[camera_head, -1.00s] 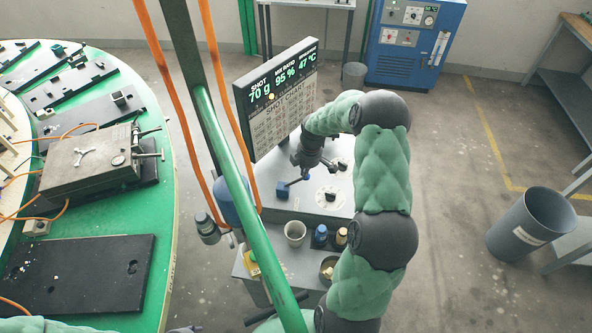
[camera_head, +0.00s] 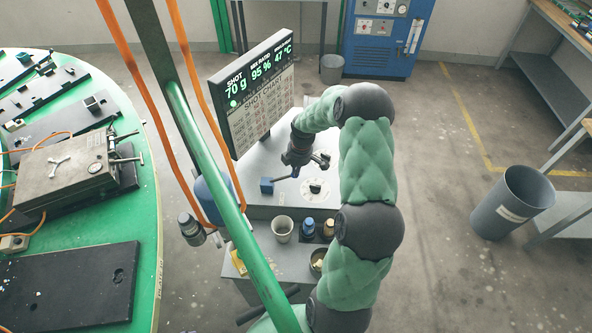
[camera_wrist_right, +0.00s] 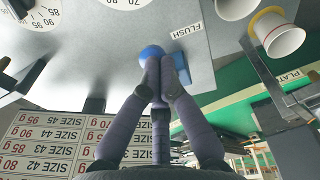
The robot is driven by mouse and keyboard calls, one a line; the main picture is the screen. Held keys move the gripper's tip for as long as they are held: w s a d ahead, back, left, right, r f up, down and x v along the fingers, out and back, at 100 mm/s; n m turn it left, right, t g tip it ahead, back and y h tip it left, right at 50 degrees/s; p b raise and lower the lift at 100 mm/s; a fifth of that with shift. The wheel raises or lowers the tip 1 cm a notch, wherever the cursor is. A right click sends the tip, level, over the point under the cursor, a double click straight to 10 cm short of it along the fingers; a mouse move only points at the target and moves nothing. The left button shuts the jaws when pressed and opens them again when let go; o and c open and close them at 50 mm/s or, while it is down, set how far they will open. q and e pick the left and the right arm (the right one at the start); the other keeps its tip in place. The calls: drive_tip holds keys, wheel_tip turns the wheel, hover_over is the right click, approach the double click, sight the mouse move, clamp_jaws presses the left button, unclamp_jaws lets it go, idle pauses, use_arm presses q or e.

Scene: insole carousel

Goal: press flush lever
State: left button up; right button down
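The flush lever has a blue block (camera_head: 267,186) and a dark rod on the grey machine top. In the right wrist view a blue rounded knob (camera_wrist_right: 150,55) shows beside the printed word FLUSH. My right gripper (camera_head: 296,160) points down over the rod's right end in the head view. In the wrist view its fingertips (camera_wrist_right: 160,65) are together and overlap the knob. They look close to it or touching; the contact is hidden. Nothing held shows between the fingers. My left gripper is out of view.
A display board (camera_head: 250,90) with a green dot stands behind the lever. A dial (camera_head: 315,190) is right of it. A cup (camera_head: 283,229) and small bottles stand in front. A green pole (camera_head: 225,190) and orange hoses cross left. The green carousel (camera_head: 145,230) is further left.

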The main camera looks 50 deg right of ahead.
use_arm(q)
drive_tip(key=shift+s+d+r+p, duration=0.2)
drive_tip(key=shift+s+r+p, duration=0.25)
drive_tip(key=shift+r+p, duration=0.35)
use_arm(e)
drive_tip(key=s+d+r, duration=0.2)
drive_tip(key=s+r, duration=0.2)
drive_tip(key=r, duration=0.6)
drive_tip(key=shift+s+d, duration=0.35)
drive_tip(key=shift+s, duration=0.05)
drive_tip(key=shift+s, duration=0.1)
